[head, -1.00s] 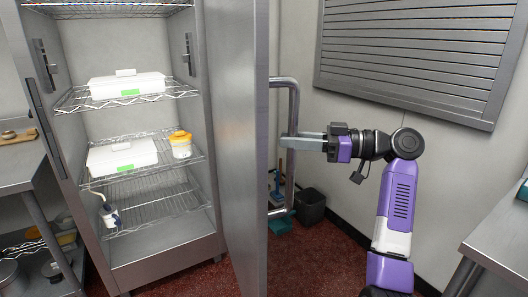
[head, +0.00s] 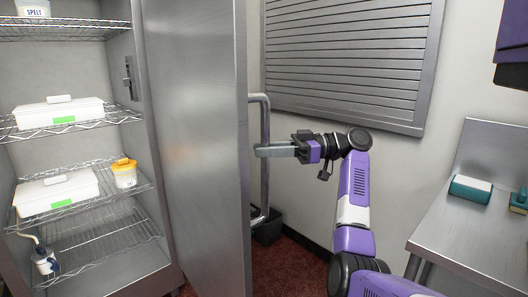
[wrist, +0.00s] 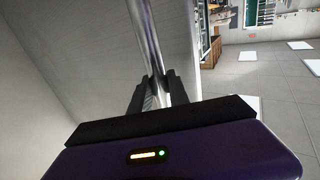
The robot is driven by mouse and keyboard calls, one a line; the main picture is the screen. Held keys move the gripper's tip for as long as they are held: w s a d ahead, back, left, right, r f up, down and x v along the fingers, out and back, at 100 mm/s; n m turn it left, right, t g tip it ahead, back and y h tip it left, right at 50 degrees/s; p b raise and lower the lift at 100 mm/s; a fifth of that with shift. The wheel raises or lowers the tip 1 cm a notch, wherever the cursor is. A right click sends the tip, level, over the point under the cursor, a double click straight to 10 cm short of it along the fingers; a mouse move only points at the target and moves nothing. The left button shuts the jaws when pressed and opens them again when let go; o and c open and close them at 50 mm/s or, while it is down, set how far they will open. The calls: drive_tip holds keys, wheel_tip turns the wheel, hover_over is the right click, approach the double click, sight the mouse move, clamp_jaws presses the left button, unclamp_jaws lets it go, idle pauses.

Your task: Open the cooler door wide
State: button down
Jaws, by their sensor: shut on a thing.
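The cooler (head: 152,285) stands at the left in the head view with its inside exposed. Its steel door (head: 195,150) is swung well out on the right side, its inner face seen broadly. A vertical bar handle (head: 265,190) is on the door's far side, partly hidden by the door edge. My gripper (head: 262,151) is at the handle's middle height, coming from the right. In the wrist view, the two dark fingers (wrist: 153,92) are closed around the shiny handle bar (wrist: 148,40).
White lidded boxes (head: 58,113) and a yellow-lidded tub (head: 124,174) sit on the cooler's wire shelves. A steel counter (head: 465,215) stands at the right. A dark bin (head: 268,228) is on the floor behind the door. A louvred panel (head: 345,60) is on the wall.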

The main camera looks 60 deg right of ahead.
drive_tip(key=shift+s+r, duration=0.2)
drive_tip(key=shift+r, duration=0.05)
drive_tip(key=c, duration=1.3)
unclamp_jaws()
drive_tip(key=shift+o, duration=0.2)
drive_tip(key=shift+f, duration=0.1)
drive_tip(key=shift+d, duration=0.1)
drive_tip(key=v, duration=0.7)
drive_tip(key=shift+s+d+b, duration=0.15)
drive_tip(key=shift+s+b, duration=0.15)
drive_tip(key=shift+b, duration=0.05)
drive_tip(key=shift+s, duration=0.1)
